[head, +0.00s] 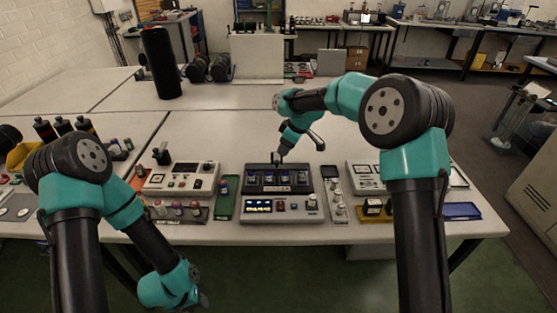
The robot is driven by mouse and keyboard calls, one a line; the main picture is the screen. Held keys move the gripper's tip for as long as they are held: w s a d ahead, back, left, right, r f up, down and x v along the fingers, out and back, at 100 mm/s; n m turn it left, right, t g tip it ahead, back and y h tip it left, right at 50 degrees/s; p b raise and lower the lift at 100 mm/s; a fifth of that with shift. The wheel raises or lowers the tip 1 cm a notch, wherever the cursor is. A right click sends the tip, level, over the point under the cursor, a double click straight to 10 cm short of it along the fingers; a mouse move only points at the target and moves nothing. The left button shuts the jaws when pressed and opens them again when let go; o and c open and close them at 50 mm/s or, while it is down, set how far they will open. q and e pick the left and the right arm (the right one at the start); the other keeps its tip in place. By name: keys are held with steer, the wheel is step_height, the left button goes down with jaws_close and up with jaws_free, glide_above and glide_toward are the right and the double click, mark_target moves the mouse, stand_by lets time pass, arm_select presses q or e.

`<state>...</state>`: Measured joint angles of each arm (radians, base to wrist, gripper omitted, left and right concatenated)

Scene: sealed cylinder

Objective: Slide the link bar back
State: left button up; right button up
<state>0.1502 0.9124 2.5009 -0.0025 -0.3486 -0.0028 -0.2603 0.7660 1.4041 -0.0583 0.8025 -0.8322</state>
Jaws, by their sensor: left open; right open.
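A dark unit (282,180) with several small blue-lit windows in a row stands at the middle of the table. A light grey panel (281,208) with a lit display and buttons sits at its front. I cannot make out the link bar for certain at this size. My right gripper (279,158) is open, pointing down at the back edge of the dark unit. I cannot tell whether it touches it. My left gripper (203,299) is low in front of the table's front edge, mostly hidden behind my own wrist, away from the unit.
A white panel box (181,178) and a green tray (226,198) stand left of the unit. A row of small knobs (337,200), a yellow tray and a blue tray (461,211) lie right. A black cylinder (161,63) stands at the back left. The table behind the unit is largely clear.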

mark_target(277, 162)
steer(key=x, duration=0.7)
steer(key=shift+a+f, duration=0.1)
steer(key=shift+f, duration=0.2)
jaws_close()
